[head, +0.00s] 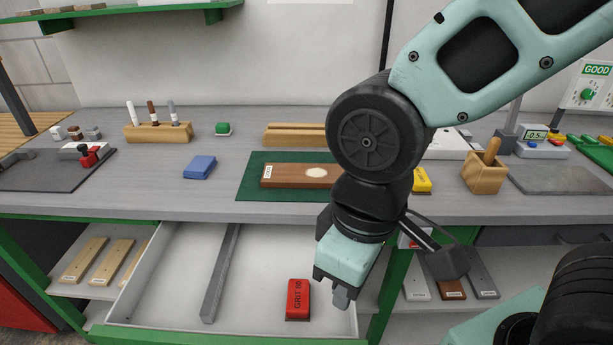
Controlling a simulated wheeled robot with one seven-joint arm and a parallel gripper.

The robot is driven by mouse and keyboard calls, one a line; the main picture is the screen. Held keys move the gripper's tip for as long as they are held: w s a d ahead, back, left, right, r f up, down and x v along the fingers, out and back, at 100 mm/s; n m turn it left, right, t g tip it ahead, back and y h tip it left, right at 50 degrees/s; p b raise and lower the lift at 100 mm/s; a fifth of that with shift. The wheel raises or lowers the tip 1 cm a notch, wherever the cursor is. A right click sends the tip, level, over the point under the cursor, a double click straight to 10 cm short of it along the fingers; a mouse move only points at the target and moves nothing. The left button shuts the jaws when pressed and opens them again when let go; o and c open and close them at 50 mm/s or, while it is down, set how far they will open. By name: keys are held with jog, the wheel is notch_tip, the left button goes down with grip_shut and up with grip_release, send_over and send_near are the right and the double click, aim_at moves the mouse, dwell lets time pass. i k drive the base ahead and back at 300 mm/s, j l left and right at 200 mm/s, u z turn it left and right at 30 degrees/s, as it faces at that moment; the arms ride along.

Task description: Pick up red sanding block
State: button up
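The red sanding block (298,299), marked "GRIT 80", lies in the open white drawer (180,262), near its front right part. My gripper (341,298) hangs over the right side of the drawer, pointing down, to the right of the red block. It looks apart from the block. The fingers are small and seen nearly end on, so their opening does not show.
A grey bar (222,272) lies in the drawer left of the block. On the bench (130,205) are a blue block (200,167), a yellow block (421,180) and a brown board (290,175) on a green mat (247,186). A lower shelf holds boards (113,262).

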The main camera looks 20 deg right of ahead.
aim_at(298, 298)
jog(key=j+z, duration=0.8)
jog(key=k+j+z, duration=0.2)
jog(key=j+z, duration=0.25)
jog(key=j, duration=0.1)
